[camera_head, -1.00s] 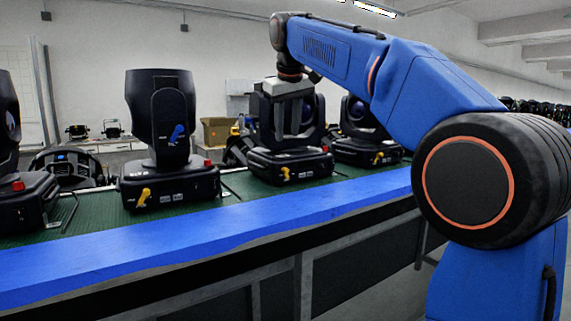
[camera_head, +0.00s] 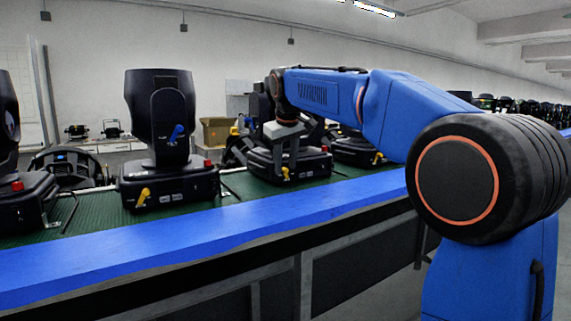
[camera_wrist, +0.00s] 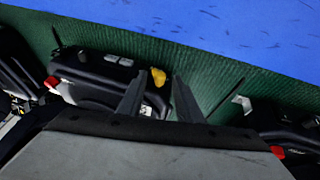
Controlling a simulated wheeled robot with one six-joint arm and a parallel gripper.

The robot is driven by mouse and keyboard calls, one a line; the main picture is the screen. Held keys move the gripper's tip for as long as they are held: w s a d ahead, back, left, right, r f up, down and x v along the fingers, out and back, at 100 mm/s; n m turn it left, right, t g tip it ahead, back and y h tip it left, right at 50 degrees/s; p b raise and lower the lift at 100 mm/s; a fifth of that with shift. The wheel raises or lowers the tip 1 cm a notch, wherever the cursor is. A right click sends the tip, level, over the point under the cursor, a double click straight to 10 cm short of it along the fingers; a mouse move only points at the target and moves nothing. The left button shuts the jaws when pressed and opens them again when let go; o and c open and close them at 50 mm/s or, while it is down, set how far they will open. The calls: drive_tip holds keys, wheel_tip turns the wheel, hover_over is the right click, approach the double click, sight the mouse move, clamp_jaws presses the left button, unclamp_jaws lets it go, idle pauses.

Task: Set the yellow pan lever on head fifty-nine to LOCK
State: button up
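A black moving head (camera_head: 262,164) stands on the green bench mat. Its yellow pan lever (camera_head: 286,174) sits low on the base's front; the same lever shows in the wrist view (camera_wrist: 158,77). I cannot read a head number or the lever's marks. My gripper (camera_head: 286,160) points down at this base, just above the lever. In the wrist view my gripper (camera_wrist: 157,82) is open, its two dark fingers apart and empty. The lever appears between the fingertips; I cannot tell how far below or whether they touch. My arm hides much of the upper head.
Another head (camera_head: 357,151) stands to the right. A red part (camera_wrist: 52,81) sits on the base's corner. The blue bench edge (camera_head: 200,236) runs clear along the front.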

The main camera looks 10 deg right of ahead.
sight(287, 174)
drive_tip(key=shift+c, duration=0.3)
clamp_jaws()
drive_tip(key=shift+d, duration=0.15)
drive_tip(key=d+y, duration=0.1)
drive_tip(key=g+y, duration=0.1)
drive_tip(key=y, duration=0.1)
drive_tip(key=shift+w+d+r+m, duration=0.2)
drive_tip(key=shift+w+d+m, duration=0.15)
drive_tip(key=shift+d+m, duration=0.05)
drive_tip(key=y, duration=0.1)
drive_tip(key=d+y, duration=0.1)
drive_tip(key=shift+w+d+g+y, duration=0.2)
drive_tip(key=shift+g+y, duration=0.2)
drive_tip(key=y, duration=0.1)
drive_tip(key=d+y, duration=0.1)
drive_tip(key=m+y, duration=0.1)
drive_tip(key=shift+w+d+f+g+y, duration=0.3)
drive_tip(key=shift+d+f+g, duration=0.05)
drive_tip(key=shift+f+g, duration=0.05)
drive_tip(key=shift+d+f+m+y, duration=0.25)
drive_tip(key=shift+d+m+y, duration=0.05)
drive_tip(key=shift+y, duration=0.5)
